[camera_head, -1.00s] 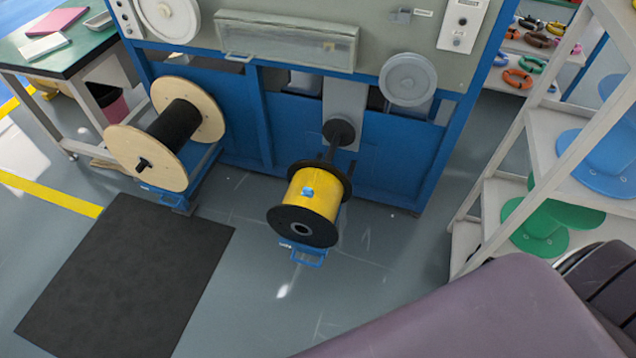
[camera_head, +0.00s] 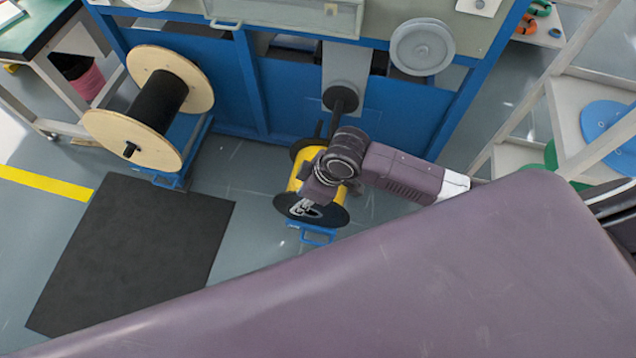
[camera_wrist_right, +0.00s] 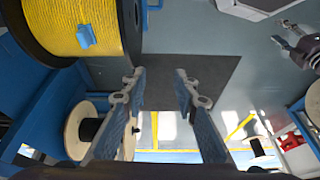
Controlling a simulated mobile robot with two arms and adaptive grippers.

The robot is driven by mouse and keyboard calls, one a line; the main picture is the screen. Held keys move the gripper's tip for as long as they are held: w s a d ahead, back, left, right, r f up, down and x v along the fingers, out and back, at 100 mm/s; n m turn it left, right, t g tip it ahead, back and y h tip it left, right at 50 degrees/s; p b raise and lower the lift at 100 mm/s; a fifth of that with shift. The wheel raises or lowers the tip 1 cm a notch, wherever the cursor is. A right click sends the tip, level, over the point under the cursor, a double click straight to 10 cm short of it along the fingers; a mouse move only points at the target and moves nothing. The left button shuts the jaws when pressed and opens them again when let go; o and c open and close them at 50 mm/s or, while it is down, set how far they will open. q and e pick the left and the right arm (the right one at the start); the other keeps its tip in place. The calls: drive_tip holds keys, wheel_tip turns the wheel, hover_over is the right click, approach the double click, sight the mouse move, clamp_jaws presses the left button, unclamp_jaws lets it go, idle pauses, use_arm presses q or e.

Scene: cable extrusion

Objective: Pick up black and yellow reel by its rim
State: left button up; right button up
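The black and yellow reel (camera_head: 296,186) sits in front of the blue machine in the head view, with yellow winding between black flanges. My right gripper (camera_head: 305,208) overlaps its front flange and hides part of the reel. In the right wrist view the reel (camera_wrist_right: 75,28) fills the upper left, its black rim beside the fingers. My right gripper (camera_wrist_right: 160,73) is open there, with nothing between its fingertips. A small jointed shape at that view's right edge looks like my left gripper (camera_wrist_right: 298,42), too small to read. My left gripper is not in the head view.
A wooden reel with black winding (camera_head: 155,105) stands to the left on a blue stand. A dark mat (camera_head: 130,255) lies on the floor in front of it. White shelves (camera_head: 570,110) stand at the right. A small blue stand (camera_head: 312,234) shows below the yellow reel.

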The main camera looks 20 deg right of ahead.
drive_tip(key=shift+h, duration=0.5)
drive_tip(key=w+d, duration=0.1)
drive_tip(key=w+d+f, duration=0.1)
drive_tip(key=d, duration=0.1)
drive_tip(key=w+d, duration=0.1)
drive_tip(key=d, duration=0.1)
drive_tip(key=shift+d+f, duration=0.15)
drive_tip(key=shift+d, duration=0.05)
drive_tip(key=shift+w+d+f, duration=0.15)
drive_tip(key=shift+w+f, duration=0.05)
drive_tip(key=shift+w+a+f+g, duration=0.1)
drive_tip(key=shift+a+f+g, duration=0.05)
drive_tip(key=shift+f, duration=0.45)
drive_tip(key=shift+w+a+f+g, duration=0.1)
drive_tip(key=shift+f+g, duration=0.05)
drive_tip(key=shift+f, duration=0.45)
drive_tip(key=x, duration=0.5)
use_arm(q)
drive_tip(key=shift+w, duration=0.7)
use_arm(e)
clamp_jaws()
use_arm(q)
drive_tip(key=shift+w, duration=0.15)
